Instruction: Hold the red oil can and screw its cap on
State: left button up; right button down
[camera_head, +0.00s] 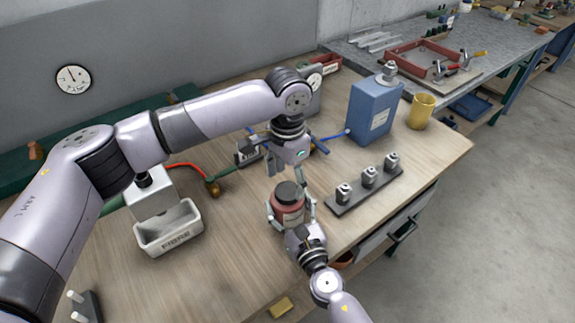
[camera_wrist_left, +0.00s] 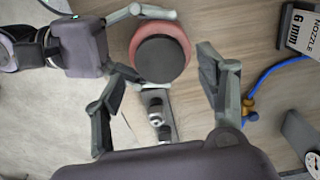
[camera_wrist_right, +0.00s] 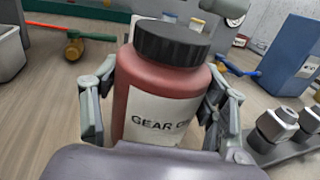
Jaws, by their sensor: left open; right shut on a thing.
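The red oil can (camera_head: 288,208) stands on the wooden table, with a white label reading "GEAR O…" in the right wrist view (camera_wrist_right: 165,100). A dark cap (camera_wrist_right: 172,42) sits on its top; whether it is screwed tight cannot be told. My right gripper (camera_head: 290,212) is shut around the can's body, a finger on each side. My left gripper (camera_head: 279,165) is open above and just behind the can, pointing down. In the left wrist view the cap (camera_wrist_left: 160,59) shows beyond the open fingers, which hold nothing.
A rack with several metal nozzles (camera_head: 365,191) lies right of the can. A blue canister (camera_head: 372,112) and yellow cup (camera_head: 421,111) stand behind. A white "FIBRE" bin (camera_head: 168,232) is at left. Bare table lies between bin and can.

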aim_at(287, 191)
pick_arm(q)
jog(key=shift+f, duration=1.65)
jog(key=shift+c, duration=0.5)
jog(key=c, duration=1.1)
jog(key=o, duration=1.4)
jog(key=shift+c, duration=0.2)
notch_tip(287, 191, up, 12)
